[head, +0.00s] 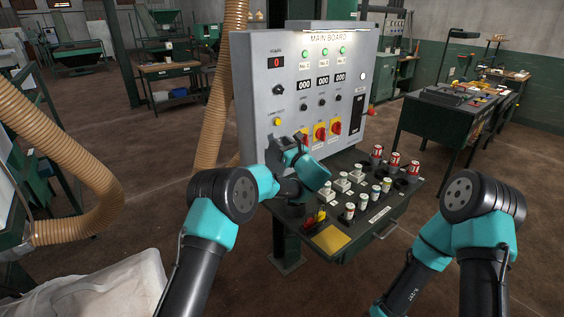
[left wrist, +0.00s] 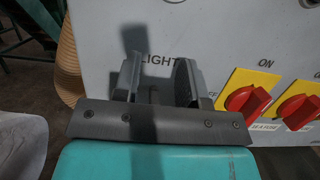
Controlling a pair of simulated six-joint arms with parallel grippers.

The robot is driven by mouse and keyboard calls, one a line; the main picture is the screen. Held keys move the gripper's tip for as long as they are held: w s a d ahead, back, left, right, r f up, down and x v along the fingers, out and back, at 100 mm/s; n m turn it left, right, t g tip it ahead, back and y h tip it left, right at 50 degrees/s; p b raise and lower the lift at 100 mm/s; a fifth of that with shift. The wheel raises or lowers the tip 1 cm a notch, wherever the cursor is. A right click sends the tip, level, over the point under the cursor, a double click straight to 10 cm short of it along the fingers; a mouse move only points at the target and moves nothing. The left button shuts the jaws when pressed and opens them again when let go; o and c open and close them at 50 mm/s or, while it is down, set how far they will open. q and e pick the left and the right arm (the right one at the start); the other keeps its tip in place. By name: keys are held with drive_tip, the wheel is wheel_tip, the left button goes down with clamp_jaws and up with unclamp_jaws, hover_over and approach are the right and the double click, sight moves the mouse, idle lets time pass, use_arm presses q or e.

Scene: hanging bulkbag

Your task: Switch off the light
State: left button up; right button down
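The grey control panel marked MAIN BOARD (head: 345,62) stands upright in front of me. In the left wrist view, its face (left wrist: 210,35) carries a LIGHT label (left wrist: 160,58). My left gripper (head: 284,150) is at the panel's lower left, close to its face, and it also shows in the left wrist view (left wrist: 158,75).
Red rotary knobs on yellow plates (head: 320,132) are just right of my left gripper. A yellow button (head: 277,121) is above it. A ribbed hose (head: 75,150) curves at the left.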

use_arm(q)
drive_tip(key=s+r, duration=0.2)
drive_tip(key=s, duration=1.4)
drive_tip(key=shift+d, duration=0.35)
drive_tip(key=w+d+f+g+h, duration=0.2)
drive_tip(key=d+f, duration=0.3)
drive_tip(key=d, duration=0.5)
drive_tip(key=shift+w+d, duration=0.4)
drive_tip(key=shift+w, duration=0.1)
drive_tip(key=x, duration=1.7)
drive_tip(key=shift+w+a, duration=0.15)
clamp_jaws()
